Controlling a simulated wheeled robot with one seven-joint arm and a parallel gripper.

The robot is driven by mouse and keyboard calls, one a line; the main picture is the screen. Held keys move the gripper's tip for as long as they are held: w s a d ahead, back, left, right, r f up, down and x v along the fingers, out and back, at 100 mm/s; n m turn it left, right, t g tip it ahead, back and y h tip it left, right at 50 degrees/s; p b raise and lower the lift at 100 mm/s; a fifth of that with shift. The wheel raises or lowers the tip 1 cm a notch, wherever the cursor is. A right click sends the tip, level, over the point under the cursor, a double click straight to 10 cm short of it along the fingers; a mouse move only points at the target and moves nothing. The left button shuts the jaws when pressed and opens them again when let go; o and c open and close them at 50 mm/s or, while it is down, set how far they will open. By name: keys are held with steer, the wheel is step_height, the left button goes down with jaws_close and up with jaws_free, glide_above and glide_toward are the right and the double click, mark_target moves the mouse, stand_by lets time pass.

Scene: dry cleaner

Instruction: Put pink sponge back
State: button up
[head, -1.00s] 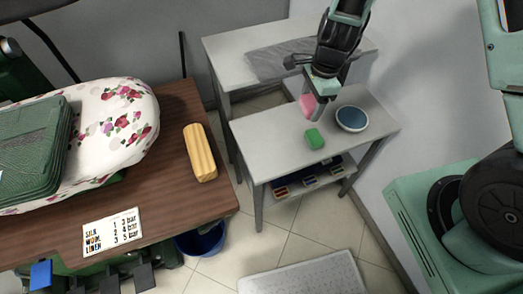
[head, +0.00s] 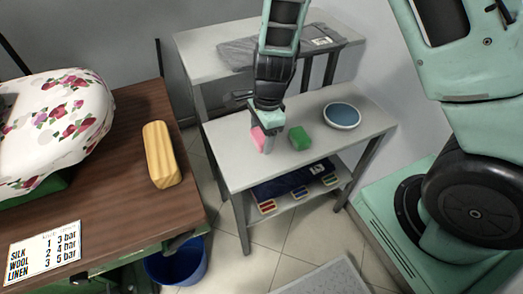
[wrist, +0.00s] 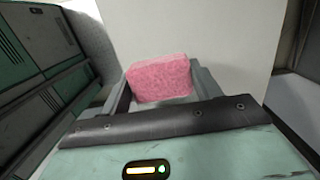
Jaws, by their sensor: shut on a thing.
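The pink sponge (head: 257,138) is between the fingers of my gripper (head: 264,142), over the left part of the grey table (head: 235,165). I cannot tell whether it touches the tabletop. In the wrist view the pink sponge (wrist: 160,78) sits between the two fingers, and my gripper (wrist: 160,85) is shut on it. A green sponge (head: 300,138) lies on the table just right of the gripper. A round dish with a blue inside (head: 342,115) stands further right on the same table.
A wooden table (head: 120,165) at left bears a yellow ribbed block (head: 161,154), a floral cushion and a label card (head: 44,252). A blue bucket (head: 178,262) stands below. A higher grey table (head: 200,65) with folded grey cloth is behind. A lower shelf holds coloured items.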

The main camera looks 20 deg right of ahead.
steer(key=shift+f+b, duration=0.4)
steer(key=shift+f, duration=2)
steer(key=shift+f, duration=0.1)
steer(key=o, duration=0.9)
